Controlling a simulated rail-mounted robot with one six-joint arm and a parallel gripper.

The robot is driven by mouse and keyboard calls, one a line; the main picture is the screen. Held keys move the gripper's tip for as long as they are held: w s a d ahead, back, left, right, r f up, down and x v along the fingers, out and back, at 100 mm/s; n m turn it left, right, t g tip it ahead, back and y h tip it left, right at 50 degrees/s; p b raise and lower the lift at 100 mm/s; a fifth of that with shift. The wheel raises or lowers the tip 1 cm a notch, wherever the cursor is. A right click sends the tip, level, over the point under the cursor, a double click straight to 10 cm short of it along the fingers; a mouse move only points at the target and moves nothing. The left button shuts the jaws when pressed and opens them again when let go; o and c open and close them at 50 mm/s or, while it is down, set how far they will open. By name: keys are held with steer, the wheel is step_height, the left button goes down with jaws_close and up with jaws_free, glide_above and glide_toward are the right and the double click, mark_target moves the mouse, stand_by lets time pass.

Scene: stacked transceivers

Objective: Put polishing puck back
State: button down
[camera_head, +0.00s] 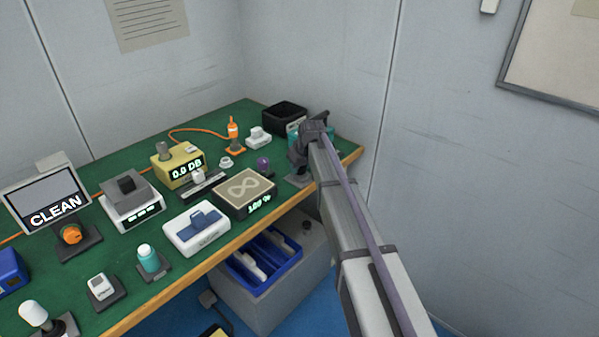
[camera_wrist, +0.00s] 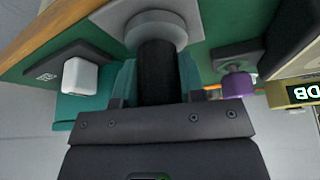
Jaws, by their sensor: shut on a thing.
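My gripper (camera_wrist: 157,78) is shut on the black upright handle of the polishing puck (camera_wrist: 157,62), with a teal-sided finger on each side of it. The puck's round grey disc (camera_wrist: 158,28) shows beyond the handle in the wrist view. It lies over a pale grey pad; I cannot tell whether it touches. In the head view my gripper (camera_head: 299,158) is at the right end of the green bench, above a small grey pad (camera_head: 298,181). The puck is mostly hidden there by my wrist and arm.
A purple knob on a dark holder (camera_head: 263,164) stands left of my gripper, also seen in the wrist view (camera_wrist: 238,84). The infinity-marked box (camera_head: 244,190) is further left. The bench's wooden edge (camera_head: 352,158) is close.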

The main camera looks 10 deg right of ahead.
steer(key=shift+f, duration=0.15)
steer(key=c, duration=0.7)
jaws_free()
steer(key=p+v, duration=1)
steer(key=v, duration=0.1)
steer(key=s+m+g, duration=0.1)
steer(key=s, duration=1)
steer(key=s+a+m+g+h, duration=0.1)
steer(key=s+m, duration=0.1)
steer(key=s, duration=0.8)
steer(key=s+m+g, duration=0.1)
steer(key=s+g, duration=0.1)
steer(key=s, duration=0.9)
steer(key=shift+s+a+f+h, duration=0.25)
steer(key=shift+s+f+h, duration=0.05)
steer(key=shift+s+h, duration=0.1)
